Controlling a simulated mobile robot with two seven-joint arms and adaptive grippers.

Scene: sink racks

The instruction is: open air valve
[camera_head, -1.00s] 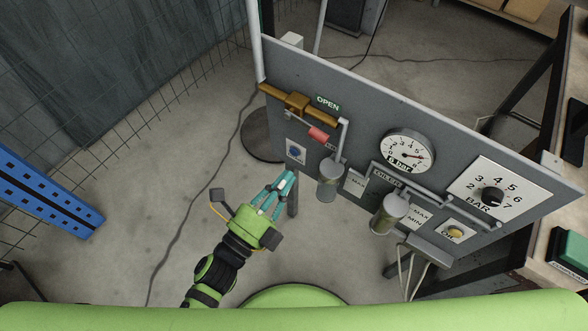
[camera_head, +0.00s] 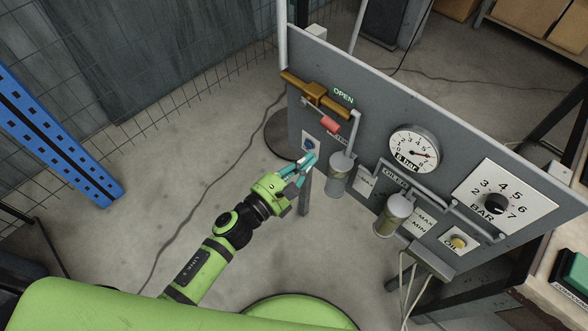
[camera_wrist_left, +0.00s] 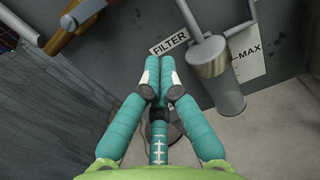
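The air valve has a brass body (camera_head: 316,93) on a pipe at the upper left of the grey panel (camera_head: 400,100), by a green OPEN label (camera_head: 343,95). Its red handle (camera_head: 331,126) sits below the brass pipe, left of the label's lower end. My left gripper (camera_head: 309,160) is near the panel's lower left edge, below the handle and apart from it. Its teal fingers are together and empty; the fingertips also show in the left wrist view (camera_wrist_left: 158,70). My right gripper is not in view.
A filter bowl (camera_head: 339,177) and an oiler bowl (camera_head: 395,214) stick out from the panel, right of the left gripper. A gauge (camera_head: 414,150) and a BAR dial (camera_head: 495,203) are farther right. A blue rack post (camera_head: 60,140) stands left over open floor.

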